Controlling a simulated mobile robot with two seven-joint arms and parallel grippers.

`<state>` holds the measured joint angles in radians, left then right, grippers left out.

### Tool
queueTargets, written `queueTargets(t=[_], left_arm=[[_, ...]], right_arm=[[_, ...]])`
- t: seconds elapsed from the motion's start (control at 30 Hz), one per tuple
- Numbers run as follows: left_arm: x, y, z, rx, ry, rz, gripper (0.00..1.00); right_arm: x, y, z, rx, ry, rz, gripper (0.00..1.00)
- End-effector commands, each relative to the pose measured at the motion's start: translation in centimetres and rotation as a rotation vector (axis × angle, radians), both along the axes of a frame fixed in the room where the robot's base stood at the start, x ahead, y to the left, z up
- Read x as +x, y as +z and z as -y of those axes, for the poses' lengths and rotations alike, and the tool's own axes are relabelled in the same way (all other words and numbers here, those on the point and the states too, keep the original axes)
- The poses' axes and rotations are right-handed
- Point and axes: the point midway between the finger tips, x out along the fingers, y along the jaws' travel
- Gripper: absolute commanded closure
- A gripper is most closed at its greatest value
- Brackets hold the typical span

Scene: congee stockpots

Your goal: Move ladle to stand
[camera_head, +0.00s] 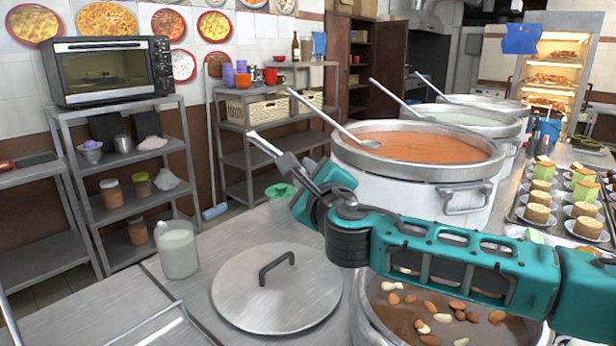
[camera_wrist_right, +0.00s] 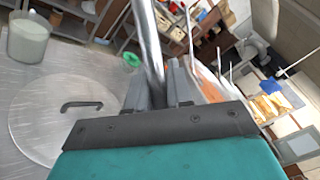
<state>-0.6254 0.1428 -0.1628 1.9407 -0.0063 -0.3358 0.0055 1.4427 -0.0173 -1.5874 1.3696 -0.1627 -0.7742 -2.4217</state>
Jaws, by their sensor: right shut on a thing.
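My right gripper (camera_head: 290,168) comes in from the lower right, above the counter behind the round lid. It is shut on a metal ladle (camera_head: 264,145), whose handle end points up and left. In the right wrist view the ladle's handle (camera_wrist_right: 149,45) runs up between the fingers of the right gripper (camera_wrist_right: 160,85). The held ladle's bowl cannot be made out. I cannot clearly identify a ladle stand; a shallow metal tray-like piece (camera_head: 160,330) and a thin metal rod (camera_head: 9,322) show at the lower left. My left gripper is not in view.
A lid (camera_head: 277,288) with a black handle lies on the counter, beside a jar of white liquid (camera_head: 177,250). A pot with nuts (camera_head: 440,315) is under my right arm. Behind stand an orange soup pot (camera_head: 415,147) and more pots with ladles. Trays of small cakes (camera_head: 540,203) are at right.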

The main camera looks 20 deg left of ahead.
Motion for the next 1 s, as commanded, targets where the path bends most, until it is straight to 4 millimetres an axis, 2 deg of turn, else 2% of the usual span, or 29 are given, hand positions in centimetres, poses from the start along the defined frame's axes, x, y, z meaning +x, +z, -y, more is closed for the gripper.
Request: queueTargets(t=[0.27,0.6,0.7,1.0], left_arm=[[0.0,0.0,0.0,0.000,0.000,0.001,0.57],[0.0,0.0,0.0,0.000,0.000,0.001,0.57],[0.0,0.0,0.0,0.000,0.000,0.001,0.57],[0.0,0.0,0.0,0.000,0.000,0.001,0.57]], right_arm=[[0.0,0.2,0.0,-0.027,0.000,0.011,1.00],[0.1,4.4,0.0,-0.026,-0.001,0.014,1.00],[0.0,5.0,0.0,-0.026,-0.001,0.013,1.00],[0.0,5.1,0.0,-0.027,-0.001,0.010,1.00]])
